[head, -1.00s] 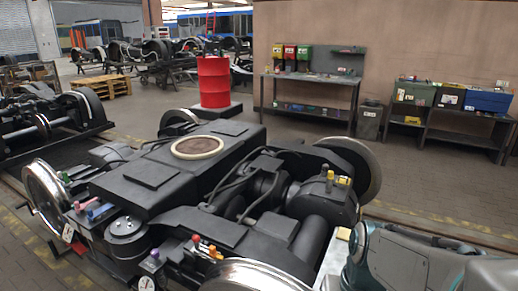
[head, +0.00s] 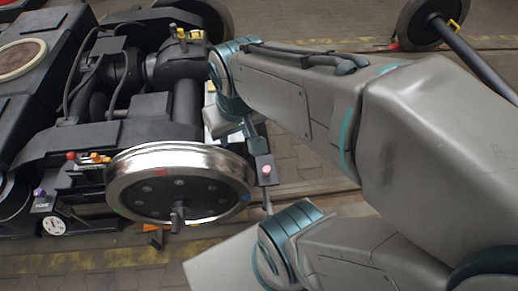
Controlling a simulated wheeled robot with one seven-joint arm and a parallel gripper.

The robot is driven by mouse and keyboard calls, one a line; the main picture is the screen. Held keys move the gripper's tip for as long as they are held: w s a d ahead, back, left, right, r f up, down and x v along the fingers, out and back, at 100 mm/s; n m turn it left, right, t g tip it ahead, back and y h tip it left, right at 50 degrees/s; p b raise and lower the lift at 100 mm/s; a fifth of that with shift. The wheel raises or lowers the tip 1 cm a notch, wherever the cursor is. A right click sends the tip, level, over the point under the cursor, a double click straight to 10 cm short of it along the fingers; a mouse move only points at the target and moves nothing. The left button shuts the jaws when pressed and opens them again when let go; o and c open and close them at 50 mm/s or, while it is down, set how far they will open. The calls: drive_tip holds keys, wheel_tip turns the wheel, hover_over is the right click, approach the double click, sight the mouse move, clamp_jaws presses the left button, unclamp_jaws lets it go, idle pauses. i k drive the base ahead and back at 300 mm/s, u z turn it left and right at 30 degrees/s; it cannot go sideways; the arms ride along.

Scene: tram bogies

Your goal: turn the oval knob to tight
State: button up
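I cannot pick out with certainty which control is the oval knob. In the head view, a purple knob (head: 39,192) sits on a dark labelled block at the bogie's left end, above a round white dial (head: 54,226). A red knob (head: 71,156) and an orange handle (head: 95,157) stand behind the wheel. A pink round control (head: 267,169) sits on a small dark box right of the wheel, close to my arm. Yellow-topped fittings (head: 190,36) stand on the motor housing. My arm fills the right side; I cannot make out my gripper's fingers.
A shiny steel wheel (head: 180,185) with a dark hub stands at the bogie's near end. The black bogie frame (head: 110,133) fills the upper left. A separate wheel and axle (head: 430,22) lies top right. The paved floor (head: 110,268) in front is clear.

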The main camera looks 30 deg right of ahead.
sight(267, 169)
drive_tip(key=z, duration=0.6)
drive_tip(key=k, duration=0.2)
drive_tip(key=z, duration=0.1)
